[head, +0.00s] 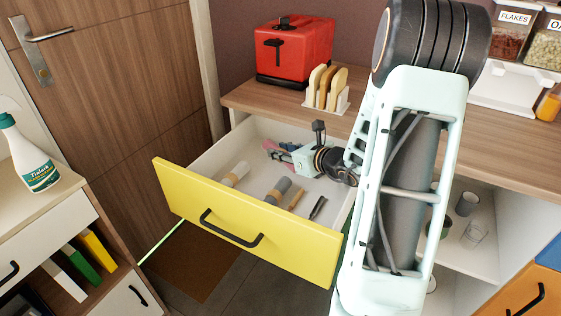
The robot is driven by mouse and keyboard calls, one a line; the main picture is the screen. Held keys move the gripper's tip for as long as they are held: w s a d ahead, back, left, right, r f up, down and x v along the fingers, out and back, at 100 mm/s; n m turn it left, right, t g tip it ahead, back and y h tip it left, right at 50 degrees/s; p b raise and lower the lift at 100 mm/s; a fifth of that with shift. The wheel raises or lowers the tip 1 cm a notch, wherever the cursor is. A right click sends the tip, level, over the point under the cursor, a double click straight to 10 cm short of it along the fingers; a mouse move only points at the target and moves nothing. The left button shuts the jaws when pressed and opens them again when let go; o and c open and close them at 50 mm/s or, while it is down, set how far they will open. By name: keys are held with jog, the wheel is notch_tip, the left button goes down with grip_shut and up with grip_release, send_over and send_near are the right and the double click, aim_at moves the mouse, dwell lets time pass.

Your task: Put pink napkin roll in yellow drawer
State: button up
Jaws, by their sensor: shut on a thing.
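The yellow drawer (262,225) is pulled open below the wooden counter, its white inside showing. My gripper (277,153) reaches in from the right and is over the back part of the drawer. It is shut on the pink napkin roll (270,145), which is small in view and partly hidden by the fingers. I cannot tell whether the roll touches the drawer floor.
In the drawer lie a white roll (235,173), a grey roll (278,189), a wooden piece (296,198) and a dark utensil (317,208). A red toaster (295,50) and a toast rack (327,90) stand on the counter (248,98) above.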

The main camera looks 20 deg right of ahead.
jog(key=shift+w+d+f+b, duration=0.15)
jog(key=shift+f+b, duration=0.55)
jog(key=shift+f, duration=1.05)
jog(key=shift+f, duration=0.2)
jog(key=o, duration=1.1)
jog(key=shift+r, duration=0.15)
jog(key=shift+r, duration=0.2)
jog(key=p+v, duration=0.2)
jog(key=v, duration=0.5)
jog(key=shift+s, duration=0.2)
